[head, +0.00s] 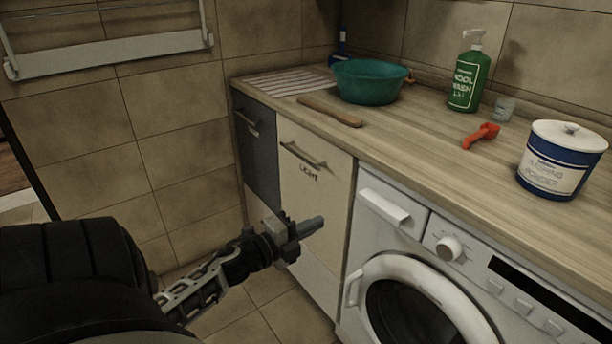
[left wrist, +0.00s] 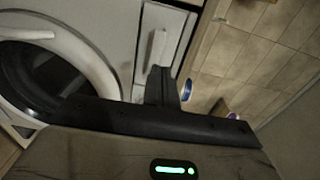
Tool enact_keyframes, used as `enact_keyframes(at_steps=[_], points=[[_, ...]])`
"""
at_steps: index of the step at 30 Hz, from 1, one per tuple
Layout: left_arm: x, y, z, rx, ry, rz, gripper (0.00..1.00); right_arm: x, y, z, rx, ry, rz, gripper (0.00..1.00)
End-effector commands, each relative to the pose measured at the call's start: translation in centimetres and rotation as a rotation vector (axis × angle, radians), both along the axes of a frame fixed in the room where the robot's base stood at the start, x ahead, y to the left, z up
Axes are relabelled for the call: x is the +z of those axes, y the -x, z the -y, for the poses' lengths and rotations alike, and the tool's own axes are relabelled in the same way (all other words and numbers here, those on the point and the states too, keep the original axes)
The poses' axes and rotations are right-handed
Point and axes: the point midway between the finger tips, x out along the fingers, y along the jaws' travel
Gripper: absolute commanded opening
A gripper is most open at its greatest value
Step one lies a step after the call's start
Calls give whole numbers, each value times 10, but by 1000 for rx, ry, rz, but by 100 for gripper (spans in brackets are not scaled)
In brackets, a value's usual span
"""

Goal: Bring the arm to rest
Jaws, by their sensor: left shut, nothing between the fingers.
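My left arm comes in from the lower left in the head view. Its left gripper (head: 311,226) is shut and empty, in front of the cream cabinet door (head: 312,215) and below the countertop. The left wrist view shows the same gripper (left wrist: 162,72) with its fingers together and nothing between them. My right gripper is in neither view.
The wooden countertop (head: 420,137) bears a teal basin (head: 368,84), a wooden paddle (head: 330,111), a green bottle (head: 468,80), a red scoop (head: 481,136), a glass (head: 504,109) and a washing powder tin (head: 553,172). A washing machine (head: 392,245) stands beside the cabinet. Tiled floor (head: 231,318) shows below.

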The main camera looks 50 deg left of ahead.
Motion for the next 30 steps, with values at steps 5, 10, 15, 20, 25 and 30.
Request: enact_keyframes(at_steps=[5,10,15,20,25,30], points=[[0,12,-1,-1,-1,0,0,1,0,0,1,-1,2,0],[0,13,-1,0,-1,0,0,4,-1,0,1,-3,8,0],[-8,16,18,21,118,-23,0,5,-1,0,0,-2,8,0],[-44,39,93,126,607,-177,0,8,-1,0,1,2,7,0],[-78,80,191,245,1130,-451,0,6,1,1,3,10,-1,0],[-86,114,260,312,1422,-672,0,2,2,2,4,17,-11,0]])
